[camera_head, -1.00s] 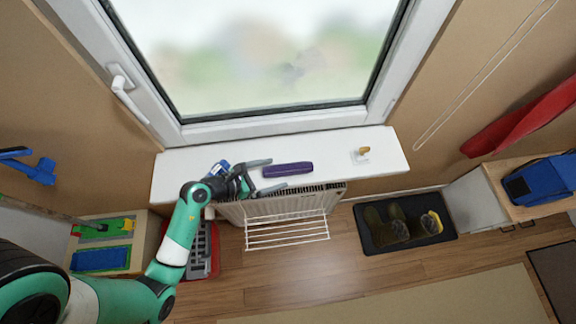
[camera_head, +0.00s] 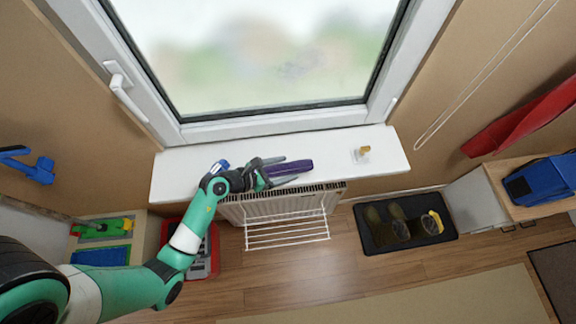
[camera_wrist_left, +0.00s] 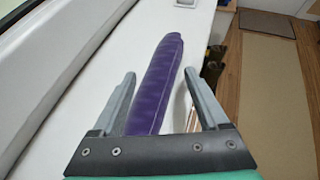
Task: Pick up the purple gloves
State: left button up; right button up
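The purple gloves (camera_head: 298,165) lie as one long, narrow folded bundle on the white windowsill (camera_head: 340,143). My left gripper (camera_head: 290,169) is open at their left end, with one finger on the window side and one on the room side. In the left wrist view, the gloves (camera_wrist_left: 158,85) run lengthwise between the two open fingers (camera_wrist_left: 159,74) and stick out past the fingertips. The left finger is close to the gloves; a gap shows beside the right finger. My right gripper is not in view.
A radiator (camera_head: 240,210) with a white drying rack (camera_head: 287,234) is below the sill. A small white-based item (camera_head: 362,154) with an orange-brown top stands to the right on the sill. A blue-and-white item (camera_head: 220,166) is near my left wrist. Boots (camera_head: 397,226) stand on a dark tray.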

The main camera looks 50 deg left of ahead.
aim_at(284, 169)
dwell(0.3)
pick_arm(q)
jog(key=shift+c, duration=1)
jog(key=shift+r, duration=0.35)
grip_shut()
notch_tip(284, 169, up, 3)
jog(key=shift+f+p, duration=0.1)
jog(key=shift+p, duration=0.7)
jog(key=s+d+r+p, duration=0.3)
jog(key=s+d+r, duration=0.6)
jog(key=s, duration=0.1)
jog(key=shift+s+r, duration=0.25)
jog(key=shift+s, duration=0.1)
